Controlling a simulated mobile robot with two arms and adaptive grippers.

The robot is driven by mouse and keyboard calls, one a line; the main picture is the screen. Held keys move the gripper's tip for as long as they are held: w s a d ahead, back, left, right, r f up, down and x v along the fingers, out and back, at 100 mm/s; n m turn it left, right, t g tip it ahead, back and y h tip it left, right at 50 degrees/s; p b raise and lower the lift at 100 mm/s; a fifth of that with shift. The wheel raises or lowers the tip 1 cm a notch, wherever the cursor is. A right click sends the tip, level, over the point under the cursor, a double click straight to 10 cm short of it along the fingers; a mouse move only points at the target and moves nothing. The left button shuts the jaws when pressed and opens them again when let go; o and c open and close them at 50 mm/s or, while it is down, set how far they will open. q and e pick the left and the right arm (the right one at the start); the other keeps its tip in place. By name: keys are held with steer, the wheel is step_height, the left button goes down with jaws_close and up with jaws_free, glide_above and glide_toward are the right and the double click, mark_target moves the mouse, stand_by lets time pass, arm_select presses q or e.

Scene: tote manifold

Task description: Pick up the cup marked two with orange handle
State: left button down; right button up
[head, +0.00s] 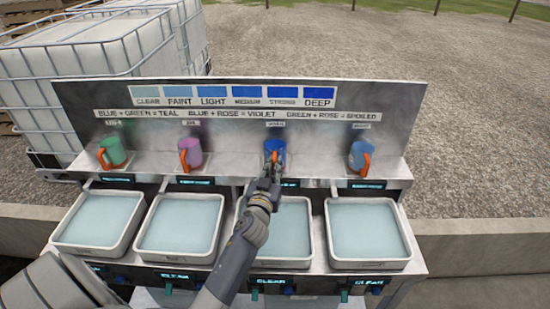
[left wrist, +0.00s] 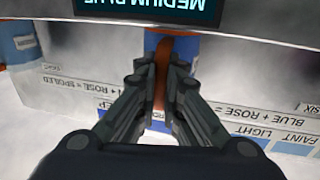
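Four cups with orange handles stand on the metal shelf. The blue cup (head: 279,147) is third from the left; its small label above is too blurred to read. My left gripper (head: 272,171) reaches it from the front. In the left wrist view, the orange handle (left wrist: 162,70) lies between the fingertips, which appear closed against both sides. The blue cup body (left wrist: 183,45) shows behind them, still at shelf height. The other cups are green (head: 114,150), violet (head: 191,150) and light blue (head: 358,154). My right gripper is not in view.
Several white trays of pale liquid stand in front of the shelf, including one at the left (head: 98,245) and one at the right (head: 345,265). A backboard (head: 75,105) with colour swatches rises behind the cups. A caged white tank (head: 95,60) stands behind left.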

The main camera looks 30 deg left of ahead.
arm_select(q)
steer(key=shift+r, duration=0.1)
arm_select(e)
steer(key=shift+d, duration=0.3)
